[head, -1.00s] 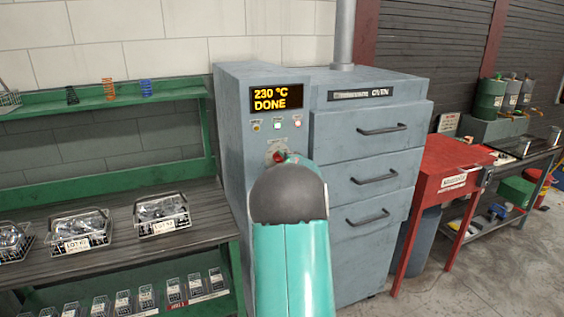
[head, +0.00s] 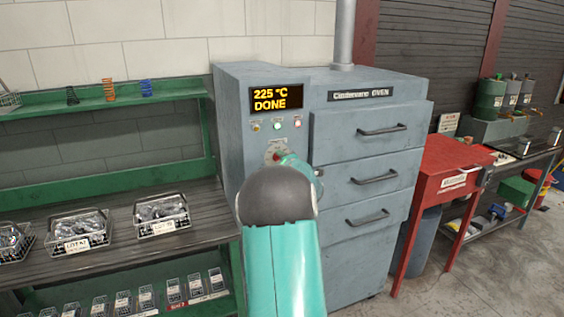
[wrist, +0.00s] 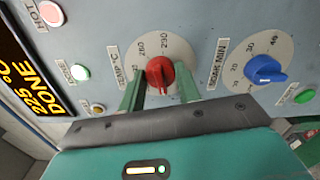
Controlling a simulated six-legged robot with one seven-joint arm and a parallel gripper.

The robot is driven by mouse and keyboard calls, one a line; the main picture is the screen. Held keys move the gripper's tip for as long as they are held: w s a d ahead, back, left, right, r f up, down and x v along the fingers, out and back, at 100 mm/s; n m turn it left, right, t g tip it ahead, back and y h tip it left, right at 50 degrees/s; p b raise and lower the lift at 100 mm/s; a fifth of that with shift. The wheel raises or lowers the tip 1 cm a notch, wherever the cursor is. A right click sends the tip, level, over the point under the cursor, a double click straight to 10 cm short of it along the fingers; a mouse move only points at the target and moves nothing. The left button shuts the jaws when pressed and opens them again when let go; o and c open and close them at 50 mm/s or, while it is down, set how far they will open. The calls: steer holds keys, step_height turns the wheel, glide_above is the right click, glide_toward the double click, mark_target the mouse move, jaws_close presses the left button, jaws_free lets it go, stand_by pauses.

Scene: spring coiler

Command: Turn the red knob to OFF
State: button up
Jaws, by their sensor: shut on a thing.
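The red knob (wrist: 159,70) sits on a pale round temperature dial on the grey oven panel. The lower part of the dial is hidden behind my gripper. In the head view a small part of the red knob (head: 276,157) shows above my arm, which covers the fingers. The oven display (head: 276,98) reads 225 °C DONE.
A blue knob (wrist: 264,70) on a minutes dial is close to the right of the red one. Lit buttons (wrist: 80,72) are to the left. Oven drawers with handles (head: 380,131) are to the right. A green shelf (head: 110,105) with baskets stands left.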

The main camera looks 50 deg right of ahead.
steer(key=o, duration=1)
steer(key=shift+s, duration=0.1)
steer(key=v, duration=1.3)
steer(key=shift+s+a, duration=0.2)
steer(key=shift+s, duration=0.05)
